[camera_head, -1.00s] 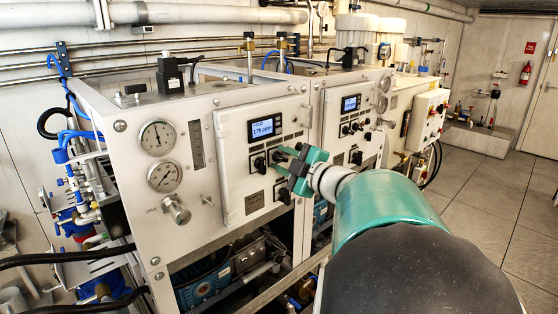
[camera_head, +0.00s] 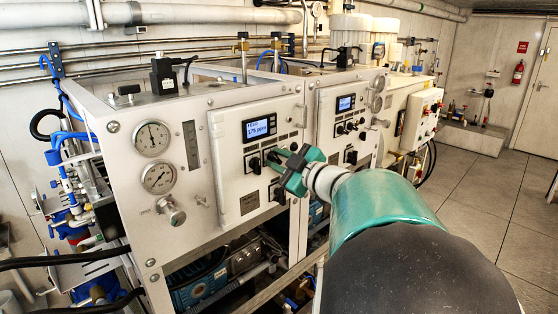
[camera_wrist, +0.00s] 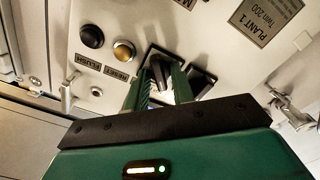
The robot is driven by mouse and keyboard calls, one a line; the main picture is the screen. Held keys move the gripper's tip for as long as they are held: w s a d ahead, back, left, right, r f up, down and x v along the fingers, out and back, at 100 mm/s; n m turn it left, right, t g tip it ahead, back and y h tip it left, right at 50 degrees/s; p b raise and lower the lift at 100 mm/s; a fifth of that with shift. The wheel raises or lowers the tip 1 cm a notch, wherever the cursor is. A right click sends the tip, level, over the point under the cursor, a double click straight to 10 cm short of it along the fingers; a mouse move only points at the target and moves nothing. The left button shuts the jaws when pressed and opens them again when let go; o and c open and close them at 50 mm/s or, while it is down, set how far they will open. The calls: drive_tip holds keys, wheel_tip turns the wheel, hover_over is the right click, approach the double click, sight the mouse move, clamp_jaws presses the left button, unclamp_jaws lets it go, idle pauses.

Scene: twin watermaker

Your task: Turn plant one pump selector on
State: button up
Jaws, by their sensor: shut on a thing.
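The plant one panel (camera_head: 232,190) is the nearer white door with a lit blue display (camera_head: 260,128). In the wrist view its label (camera_wrist: 262,18) reads "PLANT 1 Twin 200". My gripper (camera_head: 277,160) is at the right part of this panel, below the display. In the wrist view my gripper (camera_wrist: 160,88) has its two green fingers on either side of a black selector knob (camera_wrist: 160,70) on a square plate, shut on it. The fingers hide the knob's sides and part of its plate.
A black button (camera_wrist: 92,37) and an amber button (camera_wrist: 124,51) sit left of the knob, above labels reading "FLUSH" and "RESET". Another dark switch (camera_wrist: 200,80) is close at the right. A second panel (camera_head: 345,125) stands farther along. The floor at right is clear.

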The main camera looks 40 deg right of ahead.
drive_tip(key=m, duration=0.4)
drive_tip(key=shift+m, duration=2.2)
drive_tip(key=o, duration=0.7)
drive_tip(key=s, duration=1.3)
drive_tip(key=shift+s+d, duration=0.2)
drive_tip(key=shift+s, duration=0.2)
